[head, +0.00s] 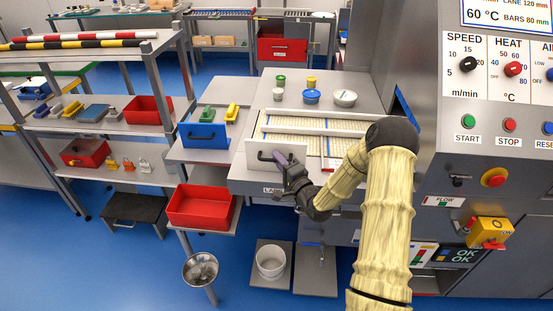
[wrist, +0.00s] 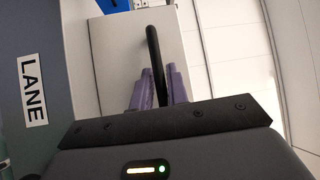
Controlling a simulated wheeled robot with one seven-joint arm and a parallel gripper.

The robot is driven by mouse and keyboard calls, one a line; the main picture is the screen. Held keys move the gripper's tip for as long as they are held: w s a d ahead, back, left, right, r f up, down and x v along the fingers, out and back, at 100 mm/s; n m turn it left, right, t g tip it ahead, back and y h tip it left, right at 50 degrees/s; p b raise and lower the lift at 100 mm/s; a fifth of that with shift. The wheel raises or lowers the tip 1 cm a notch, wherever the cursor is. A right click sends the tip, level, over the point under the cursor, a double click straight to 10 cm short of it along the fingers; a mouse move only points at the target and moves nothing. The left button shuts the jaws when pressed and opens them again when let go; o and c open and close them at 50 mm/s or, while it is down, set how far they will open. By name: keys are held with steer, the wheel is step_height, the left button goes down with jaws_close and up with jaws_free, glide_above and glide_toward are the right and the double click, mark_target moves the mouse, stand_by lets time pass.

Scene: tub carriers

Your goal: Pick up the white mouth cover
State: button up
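The white mouth cover (head: 292,152) is an upright white panel with a black bar handle, at the front end of the machine's lane. In the wrist view the cover (wrist: 190,45) stands ahead, its handle running down between my fingers. My gripper (head: 284,164) is at the handle in the head view and hides part of the cover. In the wrist view my gripper (wrist: 160,85) has one purple finger close on each side of the handle, shut on it. The cover's lower edge is partly hidden.
Behind the cover lies the lane bed (head: 300,140), with several small bowls and cups beyond. A white bucket (head: 270,262) stands low. The control panel is at right.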

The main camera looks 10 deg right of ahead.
steer(key=shift+c, duration=0.3)
jaws_close()
steer(key=shift+r, duration=0.1)
step_height(320, 180, up, 10)
steer(key=shift+b, duration=0.65)
